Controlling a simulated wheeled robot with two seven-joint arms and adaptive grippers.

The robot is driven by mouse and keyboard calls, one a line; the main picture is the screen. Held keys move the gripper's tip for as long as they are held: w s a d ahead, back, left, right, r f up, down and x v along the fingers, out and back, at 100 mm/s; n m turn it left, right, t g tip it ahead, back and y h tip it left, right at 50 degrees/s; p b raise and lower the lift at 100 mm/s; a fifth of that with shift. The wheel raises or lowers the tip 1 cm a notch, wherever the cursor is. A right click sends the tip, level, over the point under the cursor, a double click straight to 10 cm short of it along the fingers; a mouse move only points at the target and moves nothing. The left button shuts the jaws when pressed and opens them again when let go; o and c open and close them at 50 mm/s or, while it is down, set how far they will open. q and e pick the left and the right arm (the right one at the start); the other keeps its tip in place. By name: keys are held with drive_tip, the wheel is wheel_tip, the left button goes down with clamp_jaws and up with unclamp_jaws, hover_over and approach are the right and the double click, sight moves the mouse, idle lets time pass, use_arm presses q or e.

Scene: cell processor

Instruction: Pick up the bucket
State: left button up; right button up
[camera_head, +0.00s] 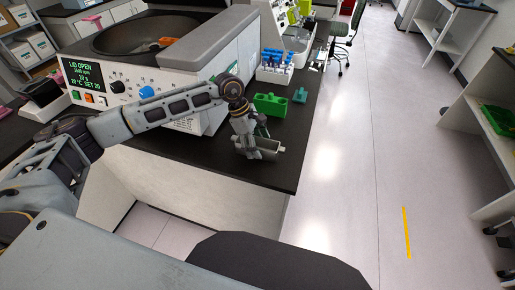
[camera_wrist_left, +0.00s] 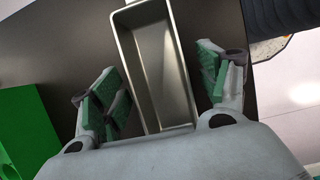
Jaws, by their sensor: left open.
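The bucket (camera_wrist_left: 152,65) is a grey metal rectangular container with an open, empty inside, seen from above in the left wrist view. In the head view the bucket (camera_head: 270,150) is on the dark bench near its front right edge, partly hidden by my left gripper (camera_head: 255,138). In the wrist view my left gripper (camera_wrist_left: 156,72) is open. Its green-padded fingers lie on either side of the bucket, with visible gaps between them and its walls. My right gripper is in neither view.
A centrifuge (camera_head: 190,65) with an open bowl and a lit panel stands behind my left arm. A green block (camera_head: 270,105) and a small teal piece (camera_head: 299,95) are just behind the bucket. A rack (camera_head: 274,68) stands farther back.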

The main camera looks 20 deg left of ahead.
use_arm(q)
drive_tip(key=c, duration=1.3)
drive_tip(key=shift+o, duration=0.2)
drive_tip(key=shift+r, duration=0.2)
drive_tip(key=shift+r, duration=0.2)
wheel_tip(320, 180, up, 9)
drive_tip(key=b, duration=0.1)
drive_tip(key=shift+r, duration=0.15)
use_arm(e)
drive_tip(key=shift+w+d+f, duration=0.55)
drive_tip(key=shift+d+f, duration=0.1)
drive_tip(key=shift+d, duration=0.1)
